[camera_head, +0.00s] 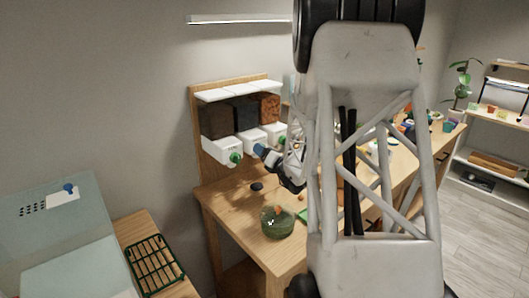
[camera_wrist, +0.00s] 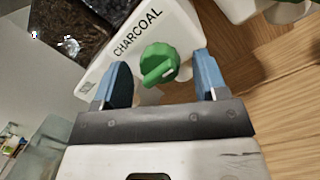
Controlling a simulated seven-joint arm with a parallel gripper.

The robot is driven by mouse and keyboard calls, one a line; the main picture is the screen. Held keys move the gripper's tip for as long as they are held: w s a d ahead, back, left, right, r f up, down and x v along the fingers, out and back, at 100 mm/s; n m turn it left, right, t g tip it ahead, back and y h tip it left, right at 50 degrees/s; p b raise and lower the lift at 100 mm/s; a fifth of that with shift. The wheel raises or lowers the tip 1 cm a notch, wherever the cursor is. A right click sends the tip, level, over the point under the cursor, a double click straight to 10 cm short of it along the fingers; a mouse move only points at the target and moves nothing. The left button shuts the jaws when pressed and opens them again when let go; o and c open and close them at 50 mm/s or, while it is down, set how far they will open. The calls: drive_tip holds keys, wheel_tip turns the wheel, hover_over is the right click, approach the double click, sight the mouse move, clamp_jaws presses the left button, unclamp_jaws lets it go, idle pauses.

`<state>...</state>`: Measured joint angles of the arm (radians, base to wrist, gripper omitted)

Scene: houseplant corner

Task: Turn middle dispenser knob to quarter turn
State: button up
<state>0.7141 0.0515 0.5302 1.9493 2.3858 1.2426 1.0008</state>
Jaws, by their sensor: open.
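A row of three white dispensers stands on a wooden stand in the head view. The middle dispenser (camera_head: 250,138) is partly covered by my gripper (camera_head: 262,150), whose blue fingertip is in front of its knob. In the wrist view a green knob (camera_wrist: 158,62) sits on a white dispenser front (camera_wrist: 128,45) labelled CHARCOAL. My gripper, also in the wrist view (camera_wrist: 160,72), is open, with one blue finger on each side of the knob and a visible gap to both.
The left dispenser's green knob (camera_head: 236,158) is close on the left. A round green glass jar (camera_head: 277,222) and a small dark item (camera_head: 257,186) are on the wooden table (camera_head: 238,212). A green wire rack (camera_head: 155,262) is at lower left. My arm hides much of the table's right.

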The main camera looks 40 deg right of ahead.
drive_tip(key=shift+s, duration=0.15)
drive_tip(key=s+f, duration=0.1)
drive_tip(key=s, duration=0.6)
drive_tip(key=shift+s, duration=0.25)
idle(0.4)
drive_tip(key=s+a+r+n+g+y, duration=0.2)
drive_tip(key=a+n+g+y, duration=0.15)
drive_tip(key=a+n, duration=0.55)
drive_tip(key=s+a+r+n+g+y, duration=0.2)
drive_tip(key=a+r+n+g+y, duration=0.15)
drive_tip(key=a, duration=0.95)
drive_tip(key=s+a+r+n+g+y, duration=0.2)
drive_tip(key=a+n+g+y, duration=0.15)
drive_tip(key=a+n, duration=0.55)
drive_tip(key=s+a+n+g+h, duration=0.3)
drive_tip(key=s+a+n+g, duration=0.4)
drive_tip(key=s+a+n, duration=0.4)
drive_tip(key=s+r+n+h, duration=0.1)
drive_tip(key=s+n+h, duration=0.6)
drive_tip(key=s+n, duration=0.3)
drive_tip(key=shift+s+d+r+h, duration=0.2)
drive_tip(key=shift+s+r+h, duration=0.15)
drive_tip(key=shift+s, duration=0.55)
